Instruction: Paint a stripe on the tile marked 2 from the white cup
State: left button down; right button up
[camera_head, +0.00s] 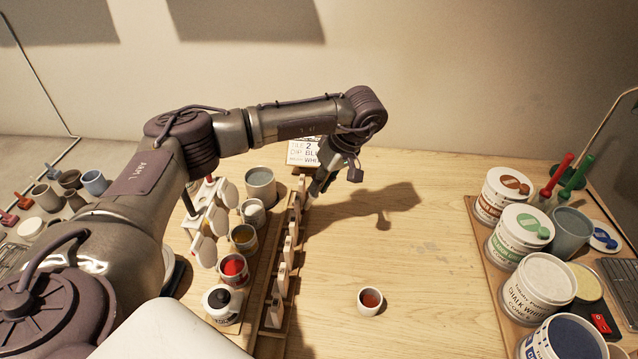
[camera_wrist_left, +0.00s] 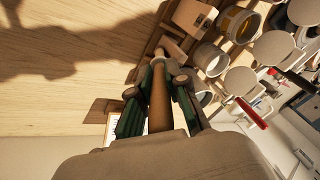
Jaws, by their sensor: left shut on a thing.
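My left gripper (camera_head: 318,186) reaches down at the far end of the tile rack (camera_head: 272,315), beside the row of tiles. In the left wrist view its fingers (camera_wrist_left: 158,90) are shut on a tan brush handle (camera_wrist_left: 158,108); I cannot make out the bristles. Several tiles (camera_head: 282,278) stand upright in the rack, seen nearly edge-on, so no number 2 is readable on them. The white cup (camera_head: 253,213) stands left of the rack, in a row with ochre (camera_head: 243,238), red (camera_head: 233,269) and black (camera_head: 221,301) cups. My right gripper is out of view.
A card (camera_head: 302,148) reading "TILE 2" stands behind the gripper, partly hidden. A larger grey cup (camera_head: 260,184) is beside the rack. A small cup with reddish-brown contents (camera_head: 370,301) stands in front.

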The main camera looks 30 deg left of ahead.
pick_arm(q)
jog(key=shift+w+d+r, duration=0.3)
jog(key=shift+d, duration=0.3)
jog(key=shift+w+d+r, duration=0.25)
jog(key=shift+w+d, duration=0.05)
jog(key=shift+d, duration=0.3)
jog(key=shift+r+p, duration=2.4)
jog(key=shift+r, duration=1.6)
jog(key=shift+f, duration=0.1)
